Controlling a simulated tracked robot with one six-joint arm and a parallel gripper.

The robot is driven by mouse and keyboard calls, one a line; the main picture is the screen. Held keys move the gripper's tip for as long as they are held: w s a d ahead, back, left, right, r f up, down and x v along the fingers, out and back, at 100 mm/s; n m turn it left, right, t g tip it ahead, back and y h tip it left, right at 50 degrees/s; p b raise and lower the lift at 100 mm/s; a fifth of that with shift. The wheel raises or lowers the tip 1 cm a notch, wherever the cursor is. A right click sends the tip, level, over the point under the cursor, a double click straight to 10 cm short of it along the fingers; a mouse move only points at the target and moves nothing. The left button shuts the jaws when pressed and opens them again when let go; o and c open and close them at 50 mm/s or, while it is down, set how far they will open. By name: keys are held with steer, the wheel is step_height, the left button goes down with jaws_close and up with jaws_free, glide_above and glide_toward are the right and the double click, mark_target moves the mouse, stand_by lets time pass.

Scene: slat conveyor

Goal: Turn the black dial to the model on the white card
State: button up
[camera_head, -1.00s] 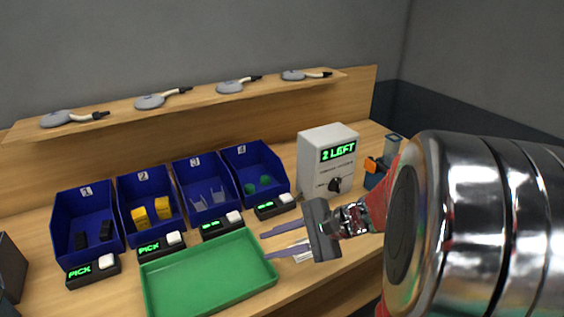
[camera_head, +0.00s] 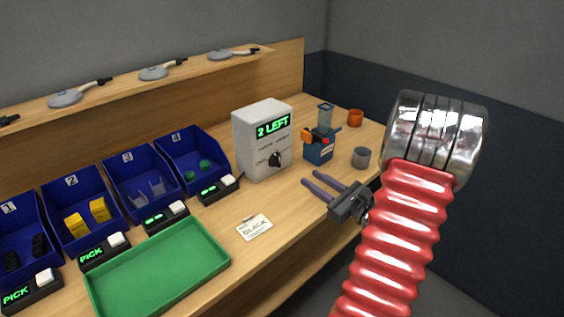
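The black dial (camera_head: 275,160) is on the front of a light grey box (camera_head: 248,140) whose green display reads "2 LEFT". Small lettering above the dial is too small to read. The white card (camera_head: 255,228) lies flat on the bench in front of the box, and its large word looks like "BLACK". My gripper (camera_head: 312,189) is open and empty, with its two purple-grey fingers pointing left, to the right of and below the dial and apart from it.
Blue numbered bins (camera_head: 192,160) stand at the left, with lit modules before them. A green tray (camera_head: 160,270) lies in front. A blue device (camera_head: 318,148), a grey cup (camera_head: 361,158) and an orange cup (camera_head: 355,118) stand right of the box. A shelf (camera_head: 140,85) runs behind.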

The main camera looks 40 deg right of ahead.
mark_target(279, 159)
steer(key=shift+w, duration=0.2)
steer(key=w, duration=1.3)
steer(key=shift+w+a, duration=0.25)
steer(key=shift+c, duration=0.5)
jaws_close()
steer(key=shift+a, duration=0.2)
steer(key=shift+d, duration=0.1)
